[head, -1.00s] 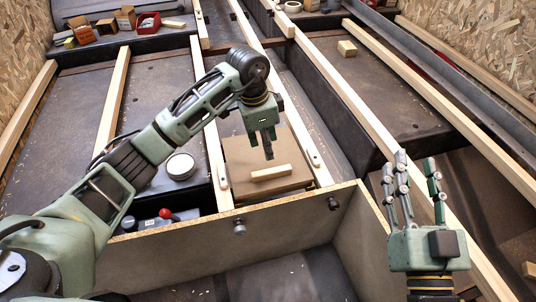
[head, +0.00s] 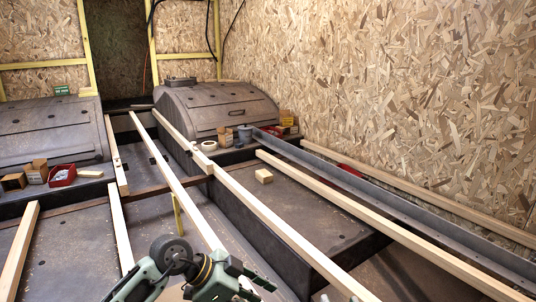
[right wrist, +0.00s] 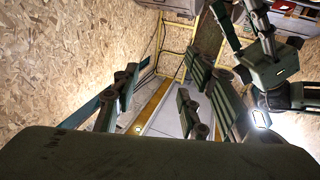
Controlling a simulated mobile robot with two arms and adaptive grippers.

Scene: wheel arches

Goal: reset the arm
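My left gripper (head: 250,286) is at the bottom edge of the head view, partly cut off. It also shows at the upper right of the right wrist view (right wrist: 243,24), where its fingers stand apart with nothing between them. My right gripper (right wrist: 160,95) shows only in the right wrist view. Its fingers are spread to left and right with nothing held between them. It is outside the head view.
Pale wooden battens (head: 290,236) run lengthwise over the dark floor panels. A small wood block (head: 264,176) lies on the right panel. A red bin (head: 62,175) and boxes are at left. A dark wheel arch (head: 222,108) stands behind. A chipboard wall (head: 400,90) closes the right side.

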